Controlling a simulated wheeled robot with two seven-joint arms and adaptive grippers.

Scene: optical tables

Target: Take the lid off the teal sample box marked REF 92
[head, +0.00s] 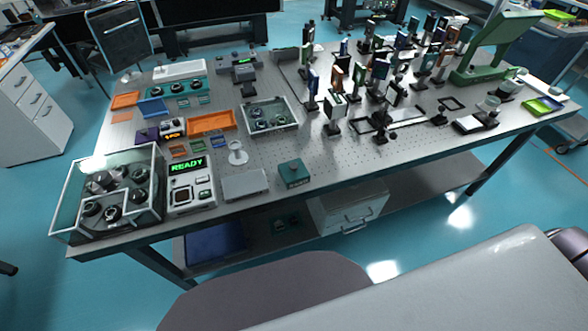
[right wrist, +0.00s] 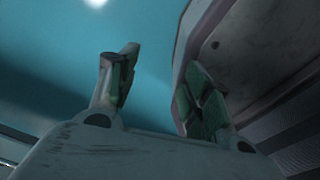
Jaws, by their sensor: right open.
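A small teal box (head: 293,173) with a knob on its lid stands near the front edge of the optical table (head: 340,165), left of the table's middle. The lid sits on the box. There are marks on its front face, too small to read. My right gripper (right wrist: 155,85) shows in the right wrist view, open and empty, with its two fingers apart over blue floor and a grey surface. It is away from the box, which that view does not show. My left gripper is in neither view.
A grey flat plate (head: 245,185) lies left of the box, near a device reading READY (head: 190,185) and a glass-walled tray (head: 108,190) of round parts. Several optic mounts (head: 385,80) crowd the back right. The perforated surface right of the box is clear.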

